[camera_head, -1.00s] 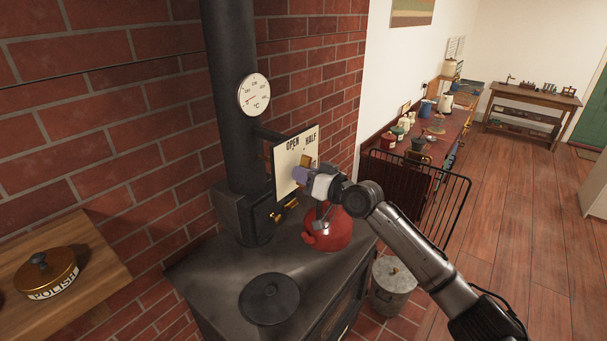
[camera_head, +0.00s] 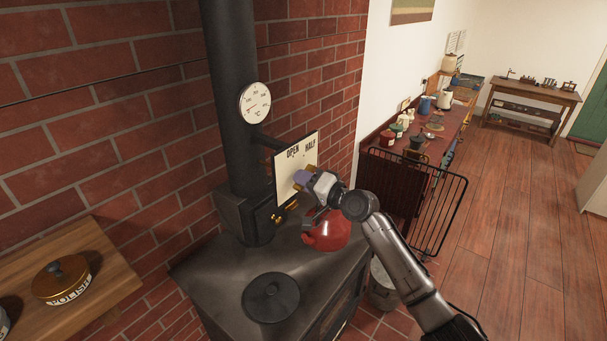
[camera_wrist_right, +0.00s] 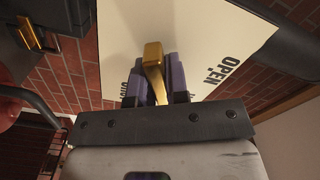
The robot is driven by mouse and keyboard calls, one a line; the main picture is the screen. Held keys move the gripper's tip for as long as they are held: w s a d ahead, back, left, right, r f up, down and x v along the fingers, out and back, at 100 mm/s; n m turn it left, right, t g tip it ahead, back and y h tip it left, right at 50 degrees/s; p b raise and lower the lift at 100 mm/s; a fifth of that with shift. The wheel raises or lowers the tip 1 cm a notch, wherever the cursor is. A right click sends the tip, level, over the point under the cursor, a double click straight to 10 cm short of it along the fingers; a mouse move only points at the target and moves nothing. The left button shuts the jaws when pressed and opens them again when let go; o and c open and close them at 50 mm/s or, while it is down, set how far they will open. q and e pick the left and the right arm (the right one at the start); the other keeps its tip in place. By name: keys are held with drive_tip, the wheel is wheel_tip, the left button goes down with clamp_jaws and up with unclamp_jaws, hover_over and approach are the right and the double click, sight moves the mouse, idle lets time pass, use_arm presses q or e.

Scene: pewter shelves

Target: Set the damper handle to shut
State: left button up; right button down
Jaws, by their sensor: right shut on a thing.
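The damper plate (camera_head: 285,170) is a pale board beside the black stove pipe, with OPEN and HALF along its top edge. The brass damper handle (camera_wrist_right: 153,58) lies between the purple fingers of my right gripper (camera_wrist_right: 155,82) in the wrist view. The gripper is shut on it, in front of the plate. In the head view my right gripper (camera_head: 304,180) covers the lower right of the plate and most of the handle. OPEN also shows in the wrist view; another label there is mostly hidden by a finger. My left gripper is not in view.
A red kettle (camera_head: 329,232) stands on the stove top (camera_head: 215,268), close under my right arm. A round black lid (camera_head: 270,297) lies nearer. A dial thermometer (camera_head: 255,103) is on the pipe. A black wire guard (camera_head: 437,205) stands right of the stove.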

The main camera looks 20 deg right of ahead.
drive_tip(key=m+p, duration=0.2)
drive_tip(key=m, duration=0.2)
drive_tip(key=shift+m+p, duration=0.3)
drive_tip(key=shift+p, duration=0.1)
drive_tip(key=shift+m+p, duration=0.35)
drive_tip(key=shift+m, duration=0.15)
drive_tip(key=c, duration=1.1)
unclamp_jaws()
drive_tip(key=shift+b+v, duration=1.6)
drive_tip(key=shift+v, duration=5.3)
